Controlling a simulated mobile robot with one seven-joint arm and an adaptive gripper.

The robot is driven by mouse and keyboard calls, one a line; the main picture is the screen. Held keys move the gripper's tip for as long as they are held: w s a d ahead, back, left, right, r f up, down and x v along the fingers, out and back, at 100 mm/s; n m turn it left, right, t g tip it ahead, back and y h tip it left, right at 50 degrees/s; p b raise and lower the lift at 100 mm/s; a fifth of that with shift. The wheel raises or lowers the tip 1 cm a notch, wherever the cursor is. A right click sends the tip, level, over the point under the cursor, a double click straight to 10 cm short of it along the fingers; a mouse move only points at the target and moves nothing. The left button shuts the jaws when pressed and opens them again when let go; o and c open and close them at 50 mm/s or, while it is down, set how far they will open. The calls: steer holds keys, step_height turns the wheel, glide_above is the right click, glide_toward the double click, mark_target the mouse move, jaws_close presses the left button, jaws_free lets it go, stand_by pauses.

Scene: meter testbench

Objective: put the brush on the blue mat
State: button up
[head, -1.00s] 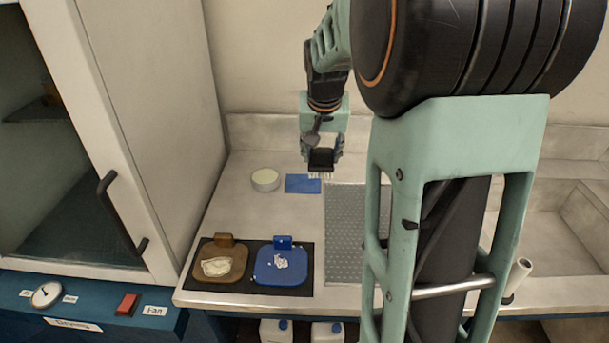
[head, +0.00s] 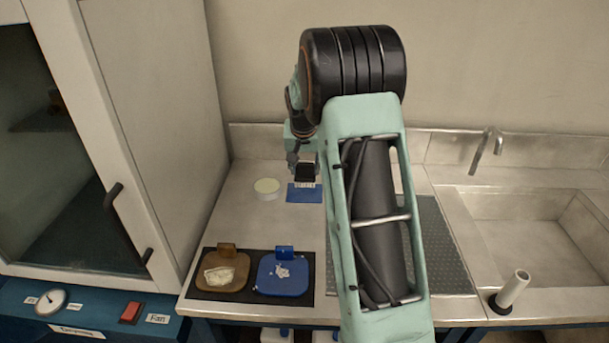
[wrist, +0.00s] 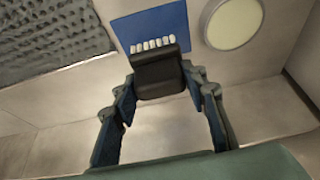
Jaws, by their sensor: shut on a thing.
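The brush (head: 305,173) has a black body and a row of white bristles. My gripper (head: 303,166) is shut on it, with a finger at each side of the body in the wrist view (wrist: 164,82). The blue mat (head: 305,197) is a flat rectangle on the bench beyond the black drying mat. The bristles point down and overlap the mat in the head view. In the wrist view the bristles (wrist: 153,44) also show against the blue mat (wrist: 150,22). I cannot tell whether they touch it.
A round pale-topped dish (head: 267,188) stands just left of the mat. A grey textured panel (head: 437,245) and a sink (head: 530,230) are to the right.

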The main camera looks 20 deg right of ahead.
mark_target(305, 175)
steer(key=shift+w+f, duration=0.15)
steer(key=shift+f, duration=1.6)
steer(key=shift+f, duration=0.15)
steer(key=o, duration=1.1)
steer(key=shift+r, duration=0.25)
steer(key=v, duration=1.2)
